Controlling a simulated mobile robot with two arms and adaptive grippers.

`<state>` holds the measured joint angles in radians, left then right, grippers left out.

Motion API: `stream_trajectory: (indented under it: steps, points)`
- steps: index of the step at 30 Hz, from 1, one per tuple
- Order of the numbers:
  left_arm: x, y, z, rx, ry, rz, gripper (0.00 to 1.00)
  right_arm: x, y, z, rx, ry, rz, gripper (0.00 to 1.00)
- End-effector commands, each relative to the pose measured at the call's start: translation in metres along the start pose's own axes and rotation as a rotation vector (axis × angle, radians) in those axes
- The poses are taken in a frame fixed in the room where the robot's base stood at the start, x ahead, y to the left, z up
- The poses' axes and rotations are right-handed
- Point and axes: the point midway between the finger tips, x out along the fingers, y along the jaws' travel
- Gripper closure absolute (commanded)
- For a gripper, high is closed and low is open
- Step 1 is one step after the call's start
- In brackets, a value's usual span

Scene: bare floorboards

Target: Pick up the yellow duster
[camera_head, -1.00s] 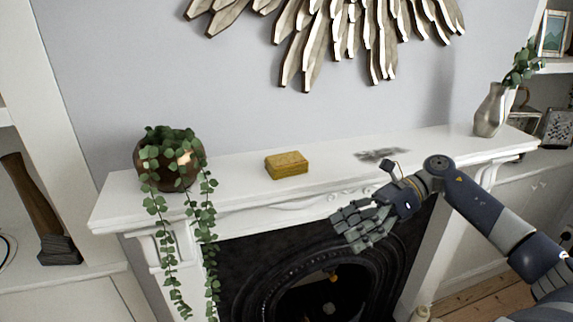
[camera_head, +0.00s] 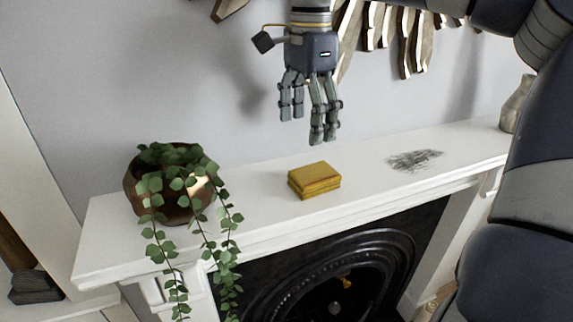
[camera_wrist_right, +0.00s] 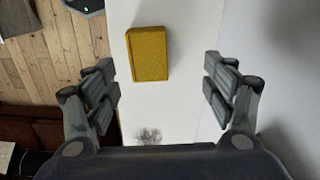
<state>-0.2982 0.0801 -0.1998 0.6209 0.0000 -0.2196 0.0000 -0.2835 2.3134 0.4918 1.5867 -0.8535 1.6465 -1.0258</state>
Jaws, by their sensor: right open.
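The yellow duster (camera_head: 315,179), a small block, lies on the white mantelpiece (camera_head: 262,205) in the head view. It also shows in the right wrist view (camera_wrist_right: 149,54), between and beyond the fingers. My right gripper (camera_head: 307,108) hangs above the duster with its fingers pointing down, apart from it. In the right wrist view the gripper (camera_wrist_right: 160,90) is open and empty, with its fingers spread wide. My left gripper is not in view.
A potted trailing plant (camera_head: 150,193) stands left of the duster. A dark smudge (camera_head: 414,160) marks the mantel to the right, and a metal vase (camera_head: 512,108) stands at the right end. The wall is close behind. A black fireplace (camera_head: 330,265) is below.

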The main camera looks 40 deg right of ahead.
Motion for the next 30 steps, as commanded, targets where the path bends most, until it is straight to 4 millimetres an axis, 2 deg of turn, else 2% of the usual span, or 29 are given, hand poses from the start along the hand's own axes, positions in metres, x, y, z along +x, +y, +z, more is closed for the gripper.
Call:
stream_trajectory:
  steps: [2,9,14,17,21,24,30]
  points:
    - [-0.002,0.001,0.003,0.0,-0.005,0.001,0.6,0.005,0.001,0.001,-0.003,0.008,0.001,0.23]
    - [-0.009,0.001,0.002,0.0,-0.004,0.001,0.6,0.041,0.001,0.0,-0.004,0.008,0.001,0.23]
    - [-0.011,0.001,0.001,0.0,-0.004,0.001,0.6,0.054,0.001,0.0,-0.002,0.007,0.0,0.23]
    - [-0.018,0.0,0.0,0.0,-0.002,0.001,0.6,0.061,0.002,-0.001,-0.003,0.006,0.003,0.23]
    - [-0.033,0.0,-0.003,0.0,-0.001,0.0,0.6,0.081,0.003,-0.003,-0.003,0.004,0.004,0.23]
    - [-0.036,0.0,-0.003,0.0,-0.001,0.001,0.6,0.096,0.002,-0.004,-0.001,0.006,0.002,0.23]
    - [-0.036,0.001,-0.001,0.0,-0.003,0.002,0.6,0.106,0.002,-0.004,-0.001,0.006,-0.002,0.23]
